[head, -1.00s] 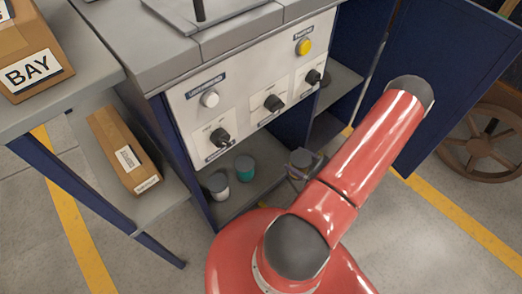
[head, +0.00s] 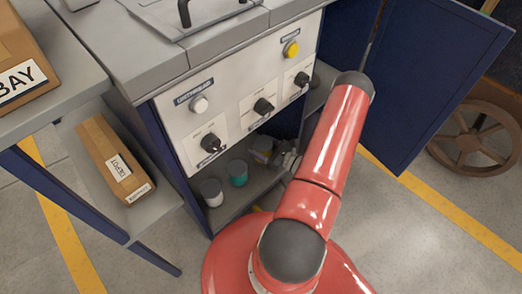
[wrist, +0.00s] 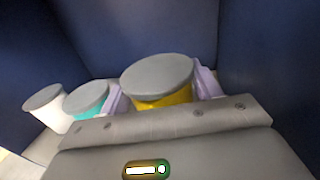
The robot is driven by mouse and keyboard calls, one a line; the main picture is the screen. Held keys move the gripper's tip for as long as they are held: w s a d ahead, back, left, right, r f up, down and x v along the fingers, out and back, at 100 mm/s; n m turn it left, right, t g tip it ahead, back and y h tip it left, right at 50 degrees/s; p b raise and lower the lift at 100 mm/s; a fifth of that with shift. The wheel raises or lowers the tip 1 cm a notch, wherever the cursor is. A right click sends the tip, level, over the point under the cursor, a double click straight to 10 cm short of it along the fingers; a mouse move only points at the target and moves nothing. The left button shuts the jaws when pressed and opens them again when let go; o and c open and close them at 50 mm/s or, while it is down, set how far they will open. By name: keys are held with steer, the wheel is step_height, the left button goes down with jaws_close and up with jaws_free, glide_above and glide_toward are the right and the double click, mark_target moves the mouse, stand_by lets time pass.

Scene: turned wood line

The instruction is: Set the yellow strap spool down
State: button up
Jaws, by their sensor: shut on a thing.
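The yellow strap spool (wrist: 168,98) is a yellow cylinder with a flat grey top. In the wrist view it sits between the two pale purple fingers of my gripper (wrist: 161,90), which is shut on it. In the head view my gripper (head: 288,161) reaches into the lower cabinet bay, and the grey-topped spool (head: 262,145) shows just left of it. The spool looks upright. Its lower part is hidden, so I cannot tell whether it touches the shelf.
A teal grey-topped container (wrist: 88,101) stands close left of the spool, with a white one (wrist: 47,109) beyond it. Both stand on the cabinet's lower shelf (head: 228,205). Dark blue walls enclose the bay. The open blue door (head: 430,80) is at right.

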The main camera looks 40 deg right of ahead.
steer(key=shift+w+f, duration=0.15)
steer(key=shift+f, duration=1.4)
steer(key=o, duration=0.8)
steer(key=shift+o, duration=0.2)
steer(key=shift+r, duration=0.1)
steer(key=shift+s+d, duration=0.1)
steer(key=shift+s, duration=0.1)
steer(key=v, duration=1.1)
steer(key=shift+s, duration=0.25)
steer(key=shift+s+d, duration=0.1)
